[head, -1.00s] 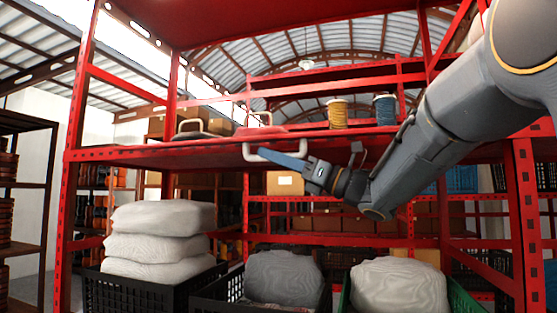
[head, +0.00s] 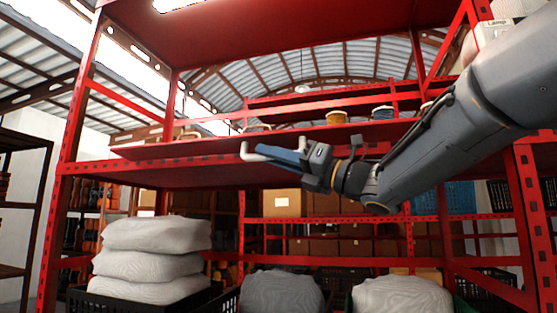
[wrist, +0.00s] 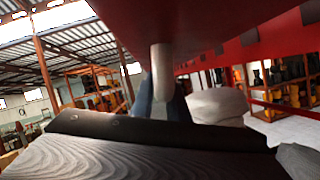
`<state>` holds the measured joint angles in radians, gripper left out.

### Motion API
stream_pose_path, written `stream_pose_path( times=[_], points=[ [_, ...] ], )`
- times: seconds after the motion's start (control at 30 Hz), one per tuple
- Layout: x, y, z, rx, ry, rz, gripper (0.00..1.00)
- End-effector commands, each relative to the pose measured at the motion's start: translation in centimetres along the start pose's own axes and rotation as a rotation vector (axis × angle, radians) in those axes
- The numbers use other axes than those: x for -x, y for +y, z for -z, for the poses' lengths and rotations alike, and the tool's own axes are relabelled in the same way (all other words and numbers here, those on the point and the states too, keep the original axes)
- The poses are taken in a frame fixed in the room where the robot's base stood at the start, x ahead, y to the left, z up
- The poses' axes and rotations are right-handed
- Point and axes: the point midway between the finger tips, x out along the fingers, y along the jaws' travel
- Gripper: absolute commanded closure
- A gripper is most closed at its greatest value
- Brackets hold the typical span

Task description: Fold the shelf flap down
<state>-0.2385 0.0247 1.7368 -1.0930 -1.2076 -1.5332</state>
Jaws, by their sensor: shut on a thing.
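The shelf flap (head: 205,148) is a long red panel at the front of the red rack's middle shelf. Its near face shows in the head view, and it partly hides what stands behind it. A pale bar handle (head: 245,152) sticks out from it. My gripper (head: 283,156) is shut on this handle, its blue fingers at the bar. In the wrist view the pale handle (wrist: 161,68) runs down from a red panel (wrist: 215,22) and passes between the blue fingers (wrist: 160,103). The flap's hinge cannot be made out.
Yellow (head: 336,118) and blue (head: 382,113) spools stand behind the flap. Below are stacked white sacks (head: 155,260), a grey sack (head: 282,292) and another pale sack (head: 402,295) in crates. A red post (head: 530,220) stands close on the right.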

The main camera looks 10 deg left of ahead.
Motion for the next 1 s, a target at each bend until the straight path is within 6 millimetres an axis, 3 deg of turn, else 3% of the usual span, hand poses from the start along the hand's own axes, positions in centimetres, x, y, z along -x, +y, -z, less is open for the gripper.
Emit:
stream_pose_path(
  times=[0.07,0.1,0.2,0.57,1.0],
  points=[
    [0.0,0.2,-0.2,0.003,-0.003,-0.003,1.0],
    [0.0,0.2,-0.2,0.003,-0.003,-0.003,0.83],
    [0.0,0.1,-0.2,0.004,-0.003,-0.003,0.68],
    [0.9,-0.1,-0.2,0.006,-0.003,0.001,0.68],
    [7.2,-0.1,-0.1,0.006,-0.002,0.0,0.68]
  ],
)
